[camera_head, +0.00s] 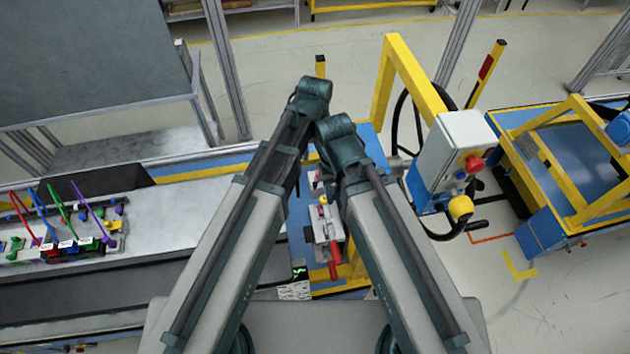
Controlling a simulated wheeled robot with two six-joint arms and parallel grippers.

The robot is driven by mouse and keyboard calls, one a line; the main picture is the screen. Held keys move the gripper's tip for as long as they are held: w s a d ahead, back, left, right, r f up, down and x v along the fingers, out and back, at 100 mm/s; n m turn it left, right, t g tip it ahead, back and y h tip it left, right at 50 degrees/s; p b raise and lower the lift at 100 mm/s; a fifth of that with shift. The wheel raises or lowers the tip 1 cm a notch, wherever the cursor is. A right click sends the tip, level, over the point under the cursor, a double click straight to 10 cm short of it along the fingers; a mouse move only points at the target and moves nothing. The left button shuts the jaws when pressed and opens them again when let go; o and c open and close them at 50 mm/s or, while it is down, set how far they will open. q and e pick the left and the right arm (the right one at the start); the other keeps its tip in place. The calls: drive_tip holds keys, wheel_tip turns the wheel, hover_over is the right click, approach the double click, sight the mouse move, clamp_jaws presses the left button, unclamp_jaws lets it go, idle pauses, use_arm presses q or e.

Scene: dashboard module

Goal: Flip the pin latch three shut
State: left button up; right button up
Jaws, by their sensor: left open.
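A fixture with a white metal body (322,222) and a red handle (334,262) shows in the gap between my two arms. A board with small coloured parts (60,245) lies on the bench at the left; red, blue, green and purple rods stand up from it at a slant. I cannot tell which part is pin latch three or how it stands; it is too small or hidden. My left gripper is mostly hidden behind my raised arms, open, and well to the right of the board. My right gripper is hidden behind my right arm.
A grey control box (452,150) with red and yellow knobs stands right of my arms, below a yellow frame (385,80). A blue and yellow cart (560,165) stands farther right. A grey table (125,150) is behind the bench. Floor is free at the lower right.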

sight(315, 183)
use_arm(q)
wheel_tip(315, 183, down, 13)
drive_tip(key=b, duration=1.2)
drive_tip(key=shift+r, duration=0.2)
clamp_jaws()
